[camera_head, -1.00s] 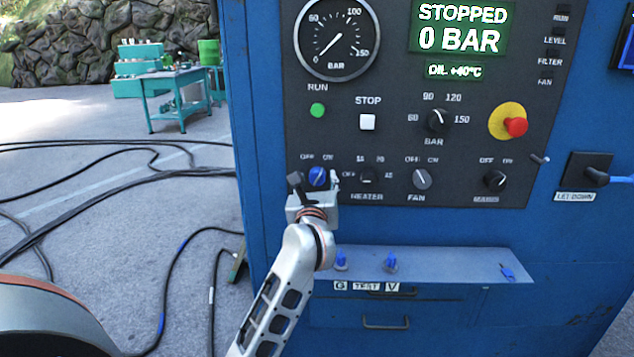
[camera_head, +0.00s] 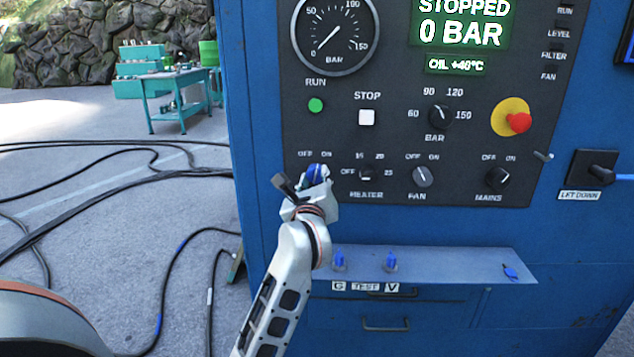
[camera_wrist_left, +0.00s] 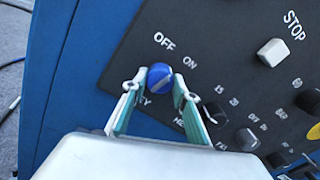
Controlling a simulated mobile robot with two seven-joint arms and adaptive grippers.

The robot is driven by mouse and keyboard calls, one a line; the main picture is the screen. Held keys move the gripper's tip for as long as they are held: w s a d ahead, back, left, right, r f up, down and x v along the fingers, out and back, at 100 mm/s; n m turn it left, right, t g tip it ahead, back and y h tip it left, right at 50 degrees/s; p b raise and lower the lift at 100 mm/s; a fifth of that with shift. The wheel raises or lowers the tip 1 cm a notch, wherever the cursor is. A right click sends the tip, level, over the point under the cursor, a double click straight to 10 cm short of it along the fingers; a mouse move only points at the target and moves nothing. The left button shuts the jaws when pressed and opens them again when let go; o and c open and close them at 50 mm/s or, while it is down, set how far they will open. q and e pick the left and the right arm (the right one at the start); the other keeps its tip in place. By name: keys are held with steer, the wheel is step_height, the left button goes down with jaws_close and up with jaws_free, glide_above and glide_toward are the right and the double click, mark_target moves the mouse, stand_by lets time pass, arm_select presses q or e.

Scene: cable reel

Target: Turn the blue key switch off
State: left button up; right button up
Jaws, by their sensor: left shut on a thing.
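The blue key switch (camera_head: 315,173) is a round blue knob at the lower left of the dark control panel, below OFF and ON labels. My left gripper (camera_head: 312,184) is at the knob, its fingers on either side, and hides part of it and the label below. In the left wrist view the blue knob (camera_wrist_left: 160,76) sits between the two teal-and-white fingertips (camera_wrist_left: 160,88), below OFF and ON. A small pale mark shows on it, but I cannot tell for sure which label it points to. My right gripper is out of view.
The heater selector (camera_head: 366,174) is close right of my gripper, with the fan knob (camera_head: 422,176) and mains knob (camera_head: 498,179) beyond. A shelf (camera_head: 440,264) with blue parts juts out below. Black cables (camera_head: 90,185) lie on the floor at left.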

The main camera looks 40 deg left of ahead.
arm_select(q)
steer(key=n, duration=0.1)
steer(key=f+n+b, duration=0.1)
steer(key=shift+w+n, duration=0.1)
steer(key=shift+n, duration=0.3)
steer(key=n+b, duration=0.2)
steer(key=n, duration=0.2)
steer(key=shift+r+b, duration=0.15)
steer(key=shift+b, duration=0.15)
steer(key=shift+r+n+b, duration=0.1)
steer(key=shift+n+b, duration=0.3)
steer(key=shift+n, duration=0.3)
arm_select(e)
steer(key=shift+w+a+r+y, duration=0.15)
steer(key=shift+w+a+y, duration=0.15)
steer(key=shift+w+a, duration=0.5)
arm_select(q)
steer(key=shift+r+n, duration=0.15)
steer(key=shift+n, duration=0.15)
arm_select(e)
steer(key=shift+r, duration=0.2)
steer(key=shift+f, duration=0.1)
arm_select(q)
steer(key=o, duration=1.1)
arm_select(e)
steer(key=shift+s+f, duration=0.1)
